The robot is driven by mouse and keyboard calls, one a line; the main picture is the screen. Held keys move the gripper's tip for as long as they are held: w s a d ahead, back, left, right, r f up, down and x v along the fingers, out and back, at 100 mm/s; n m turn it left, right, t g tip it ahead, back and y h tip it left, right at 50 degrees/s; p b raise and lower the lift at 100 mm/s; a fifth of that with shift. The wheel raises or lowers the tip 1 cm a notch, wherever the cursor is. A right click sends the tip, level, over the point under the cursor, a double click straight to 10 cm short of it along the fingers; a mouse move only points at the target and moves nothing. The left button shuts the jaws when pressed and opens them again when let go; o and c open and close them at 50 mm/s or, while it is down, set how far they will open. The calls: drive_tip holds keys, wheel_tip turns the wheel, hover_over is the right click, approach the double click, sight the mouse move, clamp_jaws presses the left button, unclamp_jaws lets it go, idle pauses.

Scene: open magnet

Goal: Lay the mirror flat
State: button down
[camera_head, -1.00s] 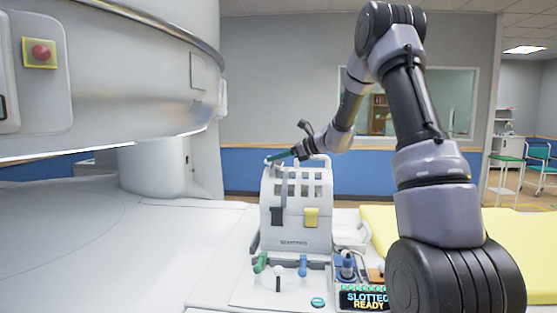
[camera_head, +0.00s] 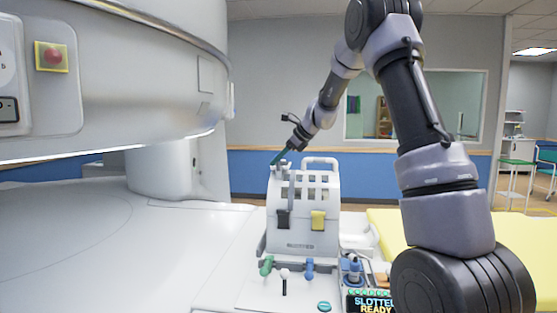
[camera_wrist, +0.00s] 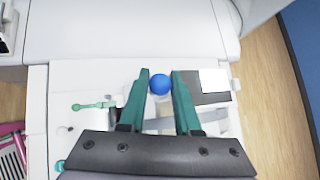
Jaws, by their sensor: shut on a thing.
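A dark plate with a white square (camera_wrist: 213,82) lies just right of the knob; I cannot tell whether this is the mirror. A grey upright bar (camera_head: 291,187) stands at the housing's upper left. The mirror's face cannot be made out in the head view.
The scanner's big upper body (camera_head: 140,75) overhangs the left. A yellow pad (camera_head: 395,225) lies on the right.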

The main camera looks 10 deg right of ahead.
drive_tip(key=c, duration=0.6)
unclamp_jaws()
drive_tip(key=shift+r, duration=0.1)
drive_tip(key=v, duration=1)
drive_tip(key=shift+s+d+r, duration=0.2)
drive_tip(key=shift+s, duration=0.1)
drive_tip(key=s+r+n+h, duration=0.1)
drive_tip(key=s+r+n, duration=0.35)
drive_tip(key=s, duration=0.65)
drive_tip(key=s+d+f+n+h, duration=0.1)
drive_tip(key=s+n, duration=0.3)
drive_tip(key=s, duration=0.4)
drive_tip(key=s+d+f+n+h, duration=0.1)
drive_tip(key=s+f+n, duration=0.1)
drive_tip(key=s+n, duration=0.3)
drive_tip(key=s+f+n+t+h, duration=0.1)
drive_tip(key=s+n, duration=0.4)
drive_tip(key=s, duration=0.7)
drive_tip(key=shift+d+f+h, duration=0.35)
drive_tip(key=shift+d+h, duration=0.05)
drive_tip(key=shift+h, duration=0.1)
